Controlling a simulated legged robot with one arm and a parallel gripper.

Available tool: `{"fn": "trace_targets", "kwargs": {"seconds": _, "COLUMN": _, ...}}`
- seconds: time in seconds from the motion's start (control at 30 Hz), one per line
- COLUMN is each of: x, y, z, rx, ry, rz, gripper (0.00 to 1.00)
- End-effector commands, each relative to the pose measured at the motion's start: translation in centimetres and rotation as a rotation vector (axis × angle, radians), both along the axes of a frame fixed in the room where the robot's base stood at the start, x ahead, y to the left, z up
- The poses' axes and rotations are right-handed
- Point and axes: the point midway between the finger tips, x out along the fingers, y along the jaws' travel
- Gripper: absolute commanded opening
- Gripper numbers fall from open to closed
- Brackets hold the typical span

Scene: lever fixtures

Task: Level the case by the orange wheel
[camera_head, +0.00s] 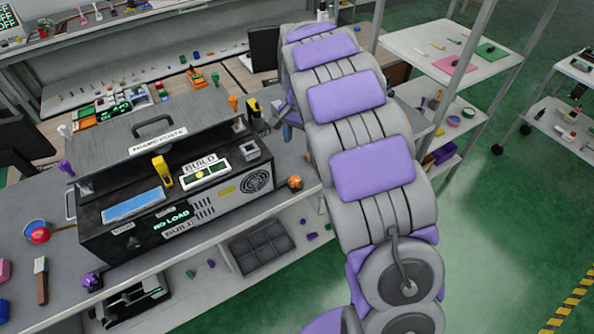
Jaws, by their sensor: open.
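The case is a black box (225,205) with a grey hinged lid (155,125) and a handle on top. It stands on the grey bench at left, with a blue panel, a yellow lever and labels reading BUILD and NO LOAD on it. The small orange wheel (295,182) sits at the right end of the case, low beside the bench edge. My arm arches up in front of the bench, right of the wheel. My gripper (287,131) is mostly hidden behind the arm, above and apart from the wheel. Its fingers do not show clearly.
A red ball in a blue cup (39,235) and a brush (41,280) lie left of the case. A dark divided tray (262,248) is on the lower shelf.

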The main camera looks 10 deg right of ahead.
Motion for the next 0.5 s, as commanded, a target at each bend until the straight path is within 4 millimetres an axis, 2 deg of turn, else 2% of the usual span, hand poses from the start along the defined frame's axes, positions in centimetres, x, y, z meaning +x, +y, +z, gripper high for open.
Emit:
{"fn": "trace_targets", "kwargs": {"seconds": 0.1, "x": 0.8, "y": 0.5, "z": -0.4, "rx": 0.002, "ry": -0.004, "rz": -0.008, "gripper": 0.62}}
{"fn": "trace_targets", "kwargs": {"seconds": 0.27, "x": 0.9, "y": 0.8, "z": -1.7, "rx": 0.001, "ry": -0.001, "rz": -0.011, "gripper": 0.62}}
{"fn": "trace_targets", "kwargs": {"seconds": 0.5, "x": 0.9, "y": 0.3, "z": -6.1, "rx": 0.006, "ry": 0.000, "rz": -0.010, "gripper": 0.62}}
